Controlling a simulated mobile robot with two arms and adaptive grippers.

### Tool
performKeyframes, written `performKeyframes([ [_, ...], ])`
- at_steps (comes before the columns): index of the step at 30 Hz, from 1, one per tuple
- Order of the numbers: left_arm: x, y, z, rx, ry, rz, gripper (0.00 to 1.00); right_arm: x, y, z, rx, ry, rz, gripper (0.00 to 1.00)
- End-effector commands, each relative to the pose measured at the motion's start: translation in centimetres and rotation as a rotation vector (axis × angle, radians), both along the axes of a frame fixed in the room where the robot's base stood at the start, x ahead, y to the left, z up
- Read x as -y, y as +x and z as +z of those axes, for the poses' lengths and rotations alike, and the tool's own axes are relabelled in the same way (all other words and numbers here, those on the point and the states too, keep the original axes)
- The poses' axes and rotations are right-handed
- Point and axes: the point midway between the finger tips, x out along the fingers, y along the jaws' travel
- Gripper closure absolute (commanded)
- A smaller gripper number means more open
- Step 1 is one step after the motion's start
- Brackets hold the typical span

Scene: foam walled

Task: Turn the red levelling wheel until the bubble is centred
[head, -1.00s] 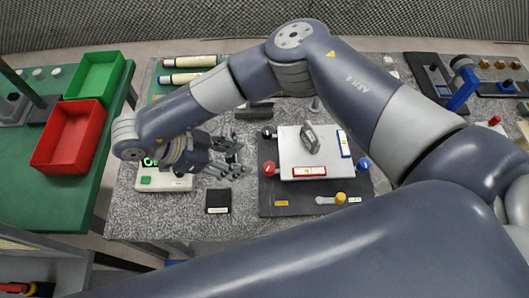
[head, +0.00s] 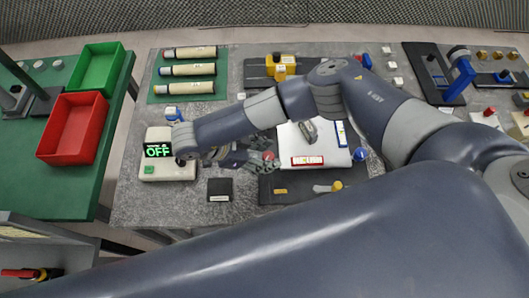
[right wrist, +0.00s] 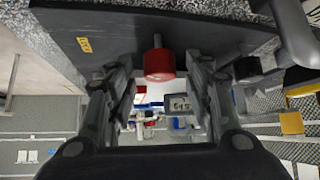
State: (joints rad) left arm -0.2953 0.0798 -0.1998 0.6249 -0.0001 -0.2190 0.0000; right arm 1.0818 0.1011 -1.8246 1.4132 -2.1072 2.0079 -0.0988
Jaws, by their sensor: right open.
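The white levelling plate (head: 291,137) sits on a dark base (head: 300,196). The red levelling wheel (head: 268,156) is at its left edge; the right wrist view shows the wheel (right wrist: 159,66) close, between the fingertip ends. My right gripper (head: 262,163) is open, with a finger on each side of the wheel and visible gaps. A red-framed vial (head: 307,162) and a blue-framed vial (head: 341,134) lie on the plate; their bubbles are too small to read. A blue wheel (head: 360,154) and a yellow knob (head: 337,186) are also there. My left gripper is not in view.
A display box (head: 168,172) reading OFF stands to the left, with a black square block (head: 220,189) near it. Red (head: 73,129) and green (head: 96,72) bins stand far left. My right arm passes over the plate's back part.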

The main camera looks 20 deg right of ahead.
Motion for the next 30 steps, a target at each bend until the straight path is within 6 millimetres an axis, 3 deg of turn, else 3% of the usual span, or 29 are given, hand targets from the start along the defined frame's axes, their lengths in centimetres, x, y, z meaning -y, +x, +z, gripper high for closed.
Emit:
performKeyframes([
  [4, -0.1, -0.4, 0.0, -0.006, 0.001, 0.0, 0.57, 0.0, 0.0, 0.0, 0.0, 0.0, 0.0, 0.53],
  [10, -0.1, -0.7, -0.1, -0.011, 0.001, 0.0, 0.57, 0.0, 0.0, 0.0, 0.0, 0.0, 0.0, 0.96],
  [22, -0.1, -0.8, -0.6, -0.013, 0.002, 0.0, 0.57, 0.0, 0.1, -0.1, 0.001, 0.0, -0.043, 0.97],
  [30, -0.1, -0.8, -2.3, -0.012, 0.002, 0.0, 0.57, 0.1, 0.4, -0.3, 0.003, -0.002, -0.212, 0.97],
])
